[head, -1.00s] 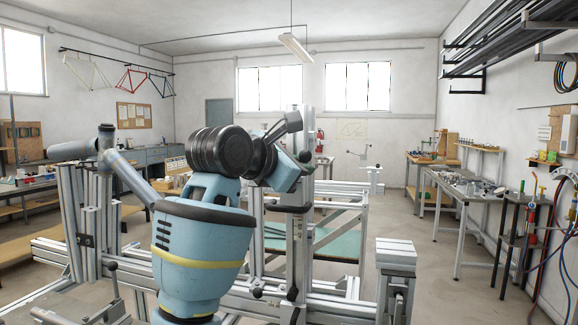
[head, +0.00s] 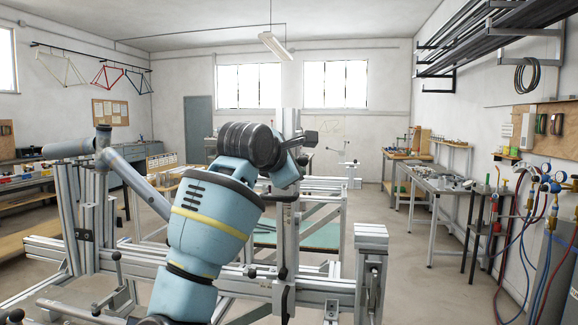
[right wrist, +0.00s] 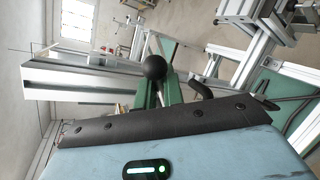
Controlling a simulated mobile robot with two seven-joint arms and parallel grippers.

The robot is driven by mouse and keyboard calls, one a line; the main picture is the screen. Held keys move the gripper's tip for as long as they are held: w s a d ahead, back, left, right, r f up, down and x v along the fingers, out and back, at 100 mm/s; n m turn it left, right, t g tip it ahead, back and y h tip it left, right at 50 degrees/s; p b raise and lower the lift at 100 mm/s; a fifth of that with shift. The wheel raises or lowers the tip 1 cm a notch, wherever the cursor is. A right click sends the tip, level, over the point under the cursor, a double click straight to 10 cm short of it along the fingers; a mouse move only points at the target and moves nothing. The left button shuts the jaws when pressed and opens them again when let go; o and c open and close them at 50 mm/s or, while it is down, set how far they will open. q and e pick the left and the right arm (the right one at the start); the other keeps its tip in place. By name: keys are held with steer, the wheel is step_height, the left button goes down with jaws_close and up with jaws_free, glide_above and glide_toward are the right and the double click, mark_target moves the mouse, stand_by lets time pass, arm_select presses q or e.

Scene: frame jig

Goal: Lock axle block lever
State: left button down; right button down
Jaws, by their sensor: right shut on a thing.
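My right arm crosses the middle of the head view. Its right gripper (head: 300,160) is beside the upright aluminium post of the frame jig (head: 289,220), mostly hidden behind my wrist. In the right wrist view a round black knob (right wrist: 153,67) on a thin stem shows just beyond the edge of my blue wrist housing. I take it for the axle block lever's knob. A short black handle (right wrist: 200,89) is beside it. My left gripper is not in view.
The jig's long aluminium beam (head: 225,284) runs across the front, with small black-knobbed levers such as one at left (head: 115,256). A short post (head: 371,240) stands at right. A workbench (head: 440,186) is farther right, with open floor between.

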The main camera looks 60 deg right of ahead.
steer(key=shift+s+d+f+m+t+y+b, duration=0.1)
steer(key=shift+s+f+m+t+y+b, duration=0.15)
steer(key=shift+f+m+t, duration=0.4)
steer(key=shift+s+d+f+m+t+y+b, duration=0.1)
steer(key=shift+s+f+m+t+y, duration=0.25)
steer(key=shift+f+m, duration=0.45)
steer(key=shift+s+f+m+t+y+b, duration=0.25)
steer(key=shift+f+m+t, duration=0.25)
steer(key=shift+m, duration=0.45)
steer(key=c, duration=1.6)
jaws_free()
steer(key=shift+o, duration=0.2)
steer(key=shift+s+r, duration=0.1)
steer(key=shift+r, duration=0.1)
